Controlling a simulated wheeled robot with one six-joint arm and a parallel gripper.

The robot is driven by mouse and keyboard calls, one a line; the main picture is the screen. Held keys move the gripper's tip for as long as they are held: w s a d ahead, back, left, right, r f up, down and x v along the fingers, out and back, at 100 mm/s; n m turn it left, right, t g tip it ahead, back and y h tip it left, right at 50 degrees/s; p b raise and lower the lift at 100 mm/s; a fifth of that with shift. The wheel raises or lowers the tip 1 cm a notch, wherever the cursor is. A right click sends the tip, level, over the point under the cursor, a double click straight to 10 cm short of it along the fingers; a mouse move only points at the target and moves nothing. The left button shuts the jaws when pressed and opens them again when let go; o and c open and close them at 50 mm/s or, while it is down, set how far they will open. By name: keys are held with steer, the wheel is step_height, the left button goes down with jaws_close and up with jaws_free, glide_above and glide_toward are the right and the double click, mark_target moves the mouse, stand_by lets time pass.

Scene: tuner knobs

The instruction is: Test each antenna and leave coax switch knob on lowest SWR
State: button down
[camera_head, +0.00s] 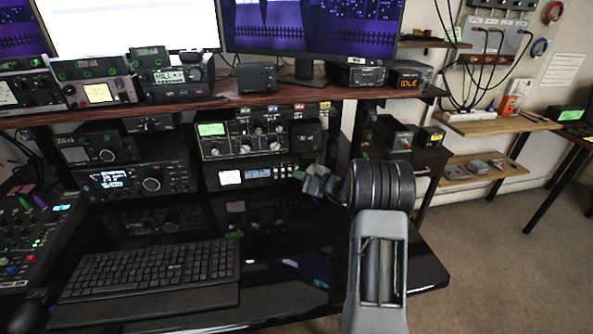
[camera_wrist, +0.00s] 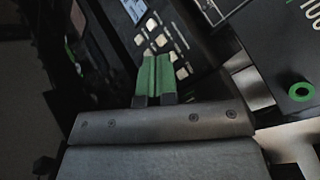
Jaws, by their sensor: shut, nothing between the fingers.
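My gripper (camera_head: 312,178) is at the right end of the lower radio shelf, in front of the equipment. In the wrist view its green fingers (camera_wrist: 154,72) are together with nothing between them, near a dark panel with pale buttons (camera_wrist: 162,40). The tuner (camera_head: 243,140), a dark unit with a lit green meter and several knobs, sits on the shelf above and left of my gripper. A dark box (camera_head: 305,135) with green marks is at its right end. I cannot tell which knob is the coax switch knob. The wrist view is dim.
A black box with a green ring (camera_wrist: 301,91) is at the right of the wrist view. A keyboard (camera_head: 150,270) lies on the glossy black desk, left of my arm. A small display reading IDLE (camera_head: 408,82) stands on the upper shelf. Open floor is at right.

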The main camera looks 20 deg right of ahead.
steer(key=shift+s+a+f, duration=0.15)
steer(key=shift+s, duration=1.4)
steer(key=s+a+r+n+g+p, duration=0.7)
steer(key=s+a+r+n+g, duration=0.2)
steer(key=s+a+r, duration=0.4)
steer(key=s+r+n+h+p, duration=0.3)
steer(key=s+n+h+p, duration=0.1)
steer(key=s, duration=0.4)
steer(key=s+r+n+g+h+p, duration=0.1)
steer(key=s+r+n+h+p, duration=0.2)
steer(key=s+n+h+p, duration=0.2)
steer(key=s+n, duration=0.1)
steer(key=s, duration=0.2)
steer(key=shift+d+g+h, duration=0.3)
